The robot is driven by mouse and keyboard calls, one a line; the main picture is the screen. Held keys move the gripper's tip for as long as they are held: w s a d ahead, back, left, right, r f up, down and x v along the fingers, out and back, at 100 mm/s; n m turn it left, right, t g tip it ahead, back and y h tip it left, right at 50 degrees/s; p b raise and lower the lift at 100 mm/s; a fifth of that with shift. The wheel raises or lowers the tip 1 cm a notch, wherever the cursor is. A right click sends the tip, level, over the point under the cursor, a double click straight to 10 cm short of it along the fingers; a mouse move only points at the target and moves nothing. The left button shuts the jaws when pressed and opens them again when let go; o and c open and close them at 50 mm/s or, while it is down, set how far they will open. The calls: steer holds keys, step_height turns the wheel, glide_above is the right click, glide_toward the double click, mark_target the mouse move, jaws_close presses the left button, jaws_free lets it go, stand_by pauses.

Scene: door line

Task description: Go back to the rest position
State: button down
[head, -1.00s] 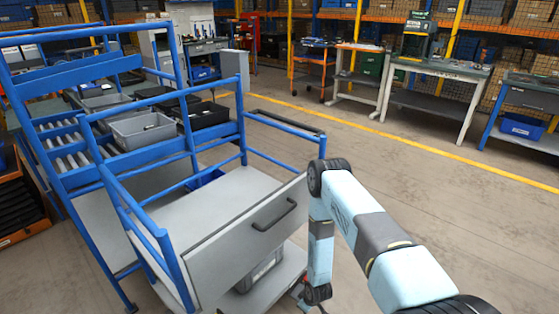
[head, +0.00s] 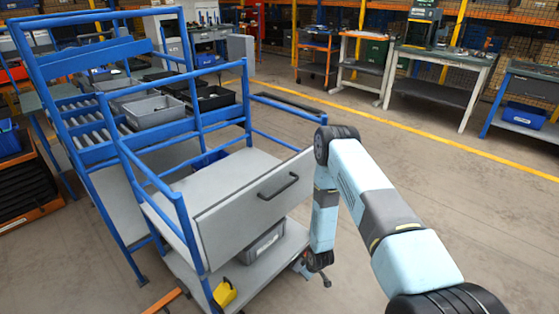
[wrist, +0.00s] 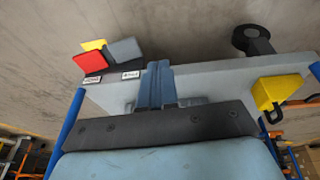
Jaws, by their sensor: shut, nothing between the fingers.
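My gripper (head: 326,281) hangs at the low end of my bent pale-blue arm, partly hidden in the head view, just right of the blue-framed cart's lower shelf (head: 277,262). In the wrist view my gripper's blue fingers (wrist: 157,85) are together with nothing between them. Behind them is a pale grey surface (wrist: 212,77); I cannot tell whether they touch it. The cart's grey front panel (head: 250,207) with a black handle (head: 278,188) stands left of my arm.
A yellow object (head: 225,293) and a grey bin (head: 262,243) sit on the cart's lower shelf. The yellow object also shows in the wrist view (wrist: 268,95), with red, yellow and grey pieces (wrist: 90,62) at left. Workbenches (head: 440,78) stand behind; the floor (head: 440,170) between is clear.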

steer(key=w+d+r+m, duration=0.1)
steer(key=w+r, duration=0.3)
steer(key=r, duration=0.5)
steer(key=w+d+r+h, duration=0.1)
steer(key=w+r, duration=0.2)
steer(key=r, duration=0.5)
steer(key=w+d+r+m, duration=0.1)
steer(key=w+r, duration=0.3)
steer(key=r, duration=0.5)
steer(key=s+d+r+m+t, duration=0.1)
steer(key=d+r, duration=0.1)
steer(key=r, duration=1.1)
steer(key=s+d+r+m+t, duration=0.1)
steer(key=d+r, duration=0.1)
steer(key=r, duration=1)
steer(key=s+d+r+m+h, duration=0.1)
steer(key=s+d+r+m, duration=0.1)
steer(key=s+r, duration=0.65)
steer(key=s+d+r+m, duration=0.1)
steer(key=s+r, duration=0.5)
steer(key=r, duration=0.6)
steer(key=s+d+r+m, duration=0.1)
steer(key=s+r, duration=0.3)
steer(key=s, duration=0.6)
steer(key=s+d+r+m, duration=0.1)
steer(key=s+r, duration=0.3)
steer(key=s, duration=0.6)
steer(key=shift+s+t, duration=0.2)
steer(key=shift+t, duration=0.2)
